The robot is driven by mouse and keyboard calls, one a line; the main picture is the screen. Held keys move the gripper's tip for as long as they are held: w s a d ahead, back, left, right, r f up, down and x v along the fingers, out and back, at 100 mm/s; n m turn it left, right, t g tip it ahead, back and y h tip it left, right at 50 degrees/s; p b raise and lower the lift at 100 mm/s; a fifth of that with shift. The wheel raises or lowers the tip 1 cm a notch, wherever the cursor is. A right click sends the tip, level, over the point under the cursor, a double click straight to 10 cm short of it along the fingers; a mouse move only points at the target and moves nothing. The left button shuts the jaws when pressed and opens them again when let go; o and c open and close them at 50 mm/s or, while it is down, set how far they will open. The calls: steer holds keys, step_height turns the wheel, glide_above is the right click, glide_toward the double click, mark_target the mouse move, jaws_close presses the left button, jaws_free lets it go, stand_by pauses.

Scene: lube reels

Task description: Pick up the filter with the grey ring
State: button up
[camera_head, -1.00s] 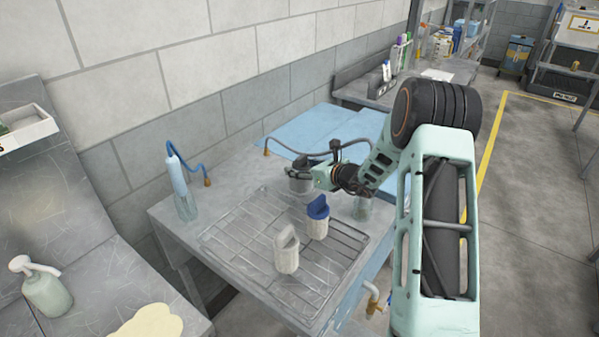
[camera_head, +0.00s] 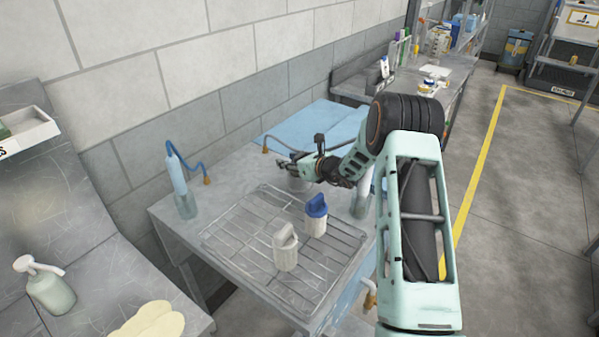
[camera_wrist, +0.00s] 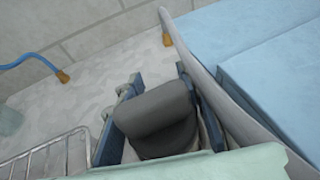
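Two pale filters stand upright on the wire rack: one with a light grey top (camera_head: 285,248) and one with a blue top (camera_head: 316,215). A third filter, partly hidden, stands beyond them below my gripper (camera_head: 285,165). In the wrist view its dark grey top (camera_wrist: 156,112) lies between my two fingers (camera_wrist: 160,125). The fingers are spread, one on each side of the top; I cannot tell whether they touch it. The lower part of this filter is hidden.
The wire rack (camera_head: 232,231) covers the front of the metal table (camera_head: 225,190). A blue oiler bottle with a hose (camera_head: 180,183) stands at the left by the wall. A blue mat (camera_head: 318,128) lies behind my gripper. A pump bottle (camera_head: 47,288) stands on the left bench.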

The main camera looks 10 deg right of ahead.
steer(key=c, duration=0.5)
steer(key=shift+c, duration=0.2)
